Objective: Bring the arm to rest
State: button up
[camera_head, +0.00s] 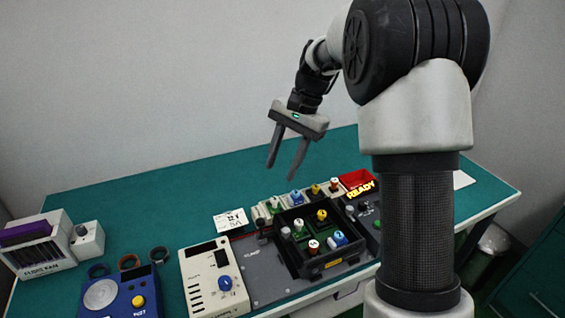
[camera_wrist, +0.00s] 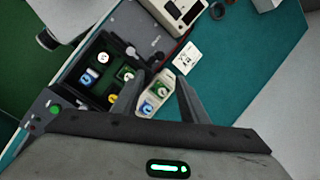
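My gripper (camera_head: 284,160) hangs above the back part of the green table, with its two fingers spread apart and nothing between them. In the wrist view my gripper (camera_wrist: 158,92) also shows open, its fingers pointing down over a light holder (camera_wrist: 143,105) with colored knobs. The fingers appear well above that holder. My arm rises at the right of the head view and bends over toward the table.
A black tray (camera_head: 309,268) with colored knobs stands on a grey panel. A cream device (camera_head: 203,285), a blue device (camera_head: 118,300) and a white rack (camera_head: 42,250) stand left. The table's back left is clear.

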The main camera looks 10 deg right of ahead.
jog(key=s+d+r+n+t+h+p, duration=0.1)
jog(key=s+r+n+t, duration=0.15)
jog(key=s+r, duration=0.5)
jog(key=s+d+r+n+t+h+p, duration=0.25)
jog(key=s+r, duration=0.25)
jog(key=s, duration=0.6)
jog(key=s+f+n+t, duration=0.1)
jog(key=s+n, duration=0.2)
jog(key=s, duration=0.5)
jog(key=shift+d, duration=0.3)
jog(key=shift+d, duration=0.1)
